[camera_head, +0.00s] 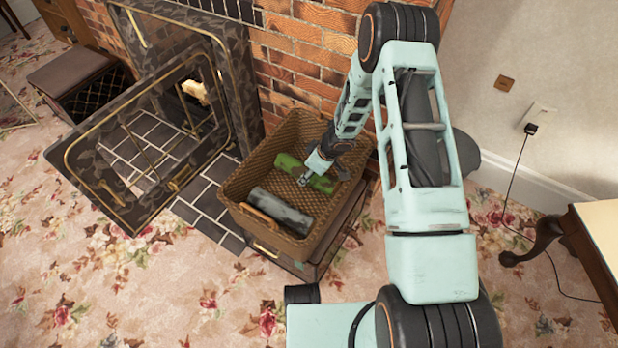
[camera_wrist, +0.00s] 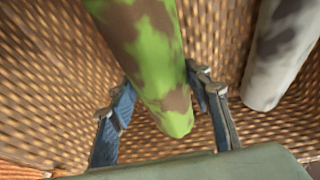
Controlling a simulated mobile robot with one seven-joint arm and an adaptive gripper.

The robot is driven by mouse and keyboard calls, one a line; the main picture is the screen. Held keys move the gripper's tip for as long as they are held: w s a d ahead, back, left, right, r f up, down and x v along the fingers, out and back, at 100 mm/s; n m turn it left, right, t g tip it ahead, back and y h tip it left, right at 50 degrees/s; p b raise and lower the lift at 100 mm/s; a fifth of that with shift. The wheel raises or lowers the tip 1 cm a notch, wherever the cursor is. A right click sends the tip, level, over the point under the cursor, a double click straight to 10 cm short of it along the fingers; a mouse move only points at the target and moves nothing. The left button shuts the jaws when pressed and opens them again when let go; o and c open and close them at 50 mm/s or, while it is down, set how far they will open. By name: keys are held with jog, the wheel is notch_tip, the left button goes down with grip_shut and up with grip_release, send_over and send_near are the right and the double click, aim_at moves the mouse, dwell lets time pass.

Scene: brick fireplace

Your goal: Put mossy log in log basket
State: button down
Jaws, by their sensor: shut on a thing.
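The mossy log (camera_head: 291,163) is bright green with brown patches and lies inside the wicker log basket (camera_head: 250,165). My gripper (camera_head: 306,177) reaches down into the basket from above. In the wrist view, my gripper's (camera_wrist: 166,92) two fingers stand on either side of the mossy log (camera_wrist: 150,50) and are shut on it, near one end. The basket's woven wall (camera_wrist: 50,80) surrounds it. I cannot tell whether the log rests on the basket floor.
A grey log (camera_head: 280,210) lies in the basket beside the mossy one, and its mottled side shows in the wrist view (camera_wrist: 280,50). The basket stands on a low wooden box (camera_head: 318,262) against the brick wall (camera_head: 300,45). An open fireplace door (camera_head: 95,190) is at left.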

jog(key=shift+w+f, duration=0.1)
jog(key=shift+f, duration=0.7)
jog(key=shift+f+b, duration=0.15)
jog(key=shift+b, duration=0.15)
jog(key=c, duration=1)
grip_release()
jog(key=shift+r, duration=0.35)
jog(key=p+v, duration=0.5)
jog(key=v, duration=0.6)
jog(key=shift+s+d+r+p, duration=0.1)
jog(key=shift+s+r+p, duration=0.15)
jog(key=shift+p, duration=0.1)
jog(key=shift+w, duration=0.1)
